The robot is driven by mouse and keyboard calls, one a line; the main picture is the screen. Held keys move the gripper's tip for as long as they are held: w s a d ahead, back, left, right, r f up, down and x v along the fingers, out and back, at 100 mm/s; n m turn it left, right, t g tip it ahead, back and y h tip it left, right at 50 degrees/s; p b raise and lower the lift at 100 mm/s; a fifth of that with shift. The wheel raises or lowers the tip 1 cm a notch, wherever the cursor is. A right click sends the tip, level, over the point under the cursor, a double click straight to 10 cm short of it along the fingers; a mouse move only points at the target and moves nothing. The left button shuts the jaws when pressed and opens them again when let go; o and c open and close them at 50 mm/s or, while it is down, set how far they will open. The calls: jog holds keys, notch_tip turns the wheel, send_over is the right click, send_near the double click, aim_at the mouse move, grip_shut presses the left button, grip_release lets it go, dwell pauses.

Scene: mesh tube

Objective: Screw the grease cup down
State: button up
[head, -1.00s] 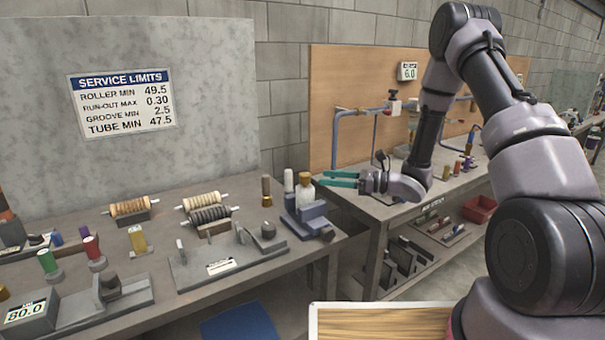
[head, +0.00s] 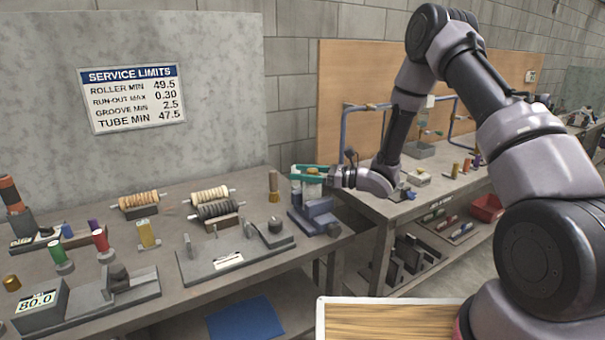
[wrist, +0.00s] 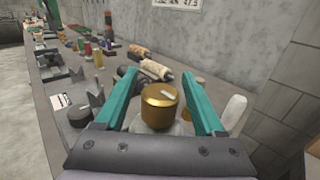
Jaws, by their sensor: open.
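The grease cup (wrist: 160,106) is a round brass cap with a pale mark on its top. In the wrist view it sits between the two teal fingers of my gripper (wrist: 158,76), with a gap visible on each side. It rests on a pale, rounded body below it, partly hidden by the gripper. In the head view a bit of the yellow cup (head: 313,171) shows between the fingers of my gripper (head: 293,172), above the blue-grey fixture (head: 320,208) at the bench's right end. My gripper is open around the cup.
A white-topped part (wrist: 236,113) stands close outside the right finger in the wrist view. A brown-and-brass cylinder (head: 273,187) stands left of my gripper. Rollers on stands (head: 211,197) and a grey test fixture (head: 236,252) occupy the bench.

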grip_shut()
jog(key=shift+m+t, duration=0.3)
jog(key=shift+t, duration=0.2)
